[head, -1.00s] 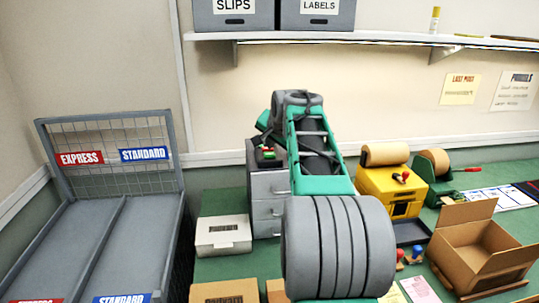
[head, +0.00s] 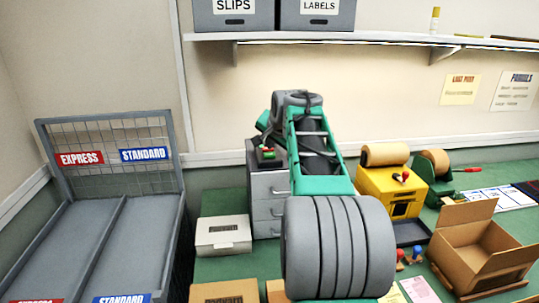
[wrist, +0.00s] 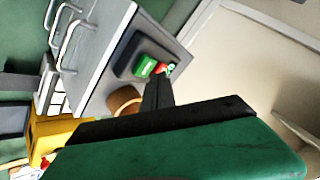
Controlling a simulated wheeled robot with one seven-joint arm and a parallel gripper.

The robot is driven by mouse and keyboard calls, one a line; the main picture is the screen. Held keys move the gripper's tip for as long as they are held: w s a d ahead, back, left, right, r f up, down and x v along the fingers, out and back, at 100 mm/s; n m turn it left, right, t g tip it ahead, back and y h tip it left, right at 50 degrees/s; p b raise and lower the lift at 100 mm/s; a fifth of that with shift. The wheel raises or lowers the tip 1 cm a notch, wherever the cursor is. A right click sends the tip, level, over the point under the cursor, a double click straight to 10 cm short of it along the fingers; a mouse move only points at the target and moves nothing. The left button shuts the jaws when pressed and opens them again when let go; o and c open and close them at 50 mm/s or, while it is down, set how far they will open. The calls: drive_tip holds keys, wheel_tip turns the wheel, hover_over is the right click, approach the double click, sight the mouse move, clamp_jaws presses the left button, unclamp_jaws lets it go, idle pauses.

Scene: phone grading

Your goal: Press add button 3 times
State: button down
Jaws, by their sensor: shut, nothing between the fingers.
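A small dark button box (wrist: 128,58) sits on top of a grey drawer cabinet (wrist: 100,55). In the wrist view it carries a green button (wrist: 146,66) with a pale marking and a red button (wrist: 161,69) beside it. The markings are too small to read, so I cannot tell which is the add button. My gripper (wrist: 160,78) is shut and empty, its dark fingertips overlapping the red button's end of the box in the wrist view. I cannot tell whether they touch it. In the head view the box (head: 268,160) shows left of my arm.
A yellow dispenser (head: 378,185) with a brown roll stands right of the cabinet, with an open cardboard box (head: 470,260) in front. A white box (head: 222,238) lies left of the cabinet. A shelf (head: 350,37) runs above, and grey sorting trays stand left.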

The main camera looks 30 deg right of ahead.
sight(270, 155)
idle(0.3)
drive_tip(key=shift+f+b, duration=0.3)
drive_tip(key=shift+f, duration=0.1)
drive_tip(key=shift+f+b, duration=0.35)
drive_tip(key=shift+f, duration=0.2)
idle(0.7)
drive_tip(key=shift+r+p, duration=0.75)
drive_tip(key=shift+r, duration=0.15)
drive_tip(key=shift+r, duration=0.1)
wheel_tip(270, 155, up, 5)
drive_tip(key=p, duration=0.4)
